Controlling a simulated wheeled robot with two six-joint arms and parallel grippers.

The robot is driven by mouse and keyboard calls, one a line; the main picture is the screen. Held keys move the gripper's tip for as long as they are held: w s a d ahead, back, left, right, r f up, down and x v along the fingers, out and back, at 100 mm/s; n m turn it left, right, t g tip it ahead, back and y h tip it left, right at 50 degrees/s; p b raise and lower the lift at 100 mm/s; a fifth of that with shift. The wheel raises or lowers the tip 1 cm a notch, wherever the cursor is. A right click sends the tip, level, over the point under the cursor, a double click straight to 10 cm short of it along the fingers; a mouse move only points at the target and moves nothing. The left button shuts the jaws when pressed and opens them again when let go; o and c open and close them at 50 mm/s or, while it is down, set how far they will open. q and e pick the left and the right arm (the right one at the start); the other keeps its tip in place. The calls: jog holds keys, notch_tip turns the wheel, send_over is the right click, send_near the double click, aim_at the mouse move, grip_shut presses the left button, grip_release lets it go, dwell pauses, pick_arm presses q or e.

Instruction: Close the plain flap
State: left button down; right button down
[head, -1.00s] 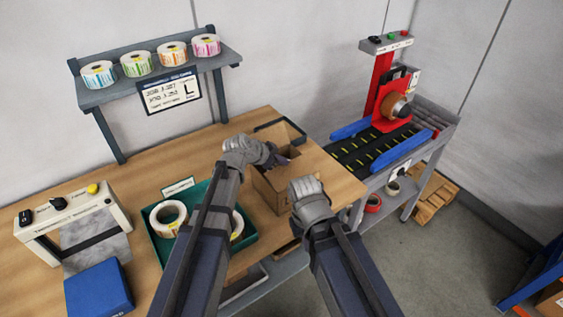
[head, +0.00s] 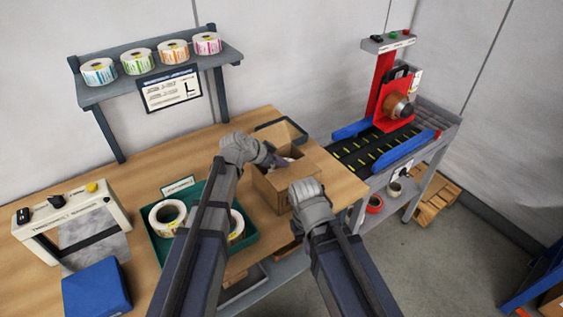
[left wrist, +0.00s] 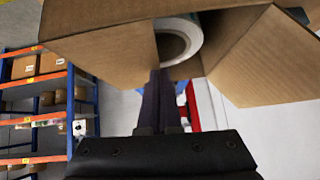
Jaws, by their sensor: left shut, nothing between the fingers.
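An open cardboard box (head: 287,188) stands on the wooden table, right of the green tray. In the left wrist view its brown cardboard panels (left wrist: 100,52) fill the top, and a white label roll (left wrist: 180,40) shows inside. One cardboard flap (left wrist: 268,58) stands out at the right; I cannot tell which flap is the plain one. My left gripper (head: 277,161) is shut and empty at the box's open top; its dark fingers (left wrist: 160,90) point toward the opening. My right gripper hand (head: 308,194) is at the box's front right, its fingers hidden.
A green tray (head: 252,238) with label rolls lies left of the box. A dark tray (head: 291,131) is behind the box. A conveyor with a red rewinder (head: 388,98) stands at the right. A shelf (head: 160,70) with label rolls is behind.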

pick_arm(q)
jog(key=shift+r, duration=0.15)
jog(key=shift+r+p, duration=0.7)
jog(key=shift+p, duration=0.05)
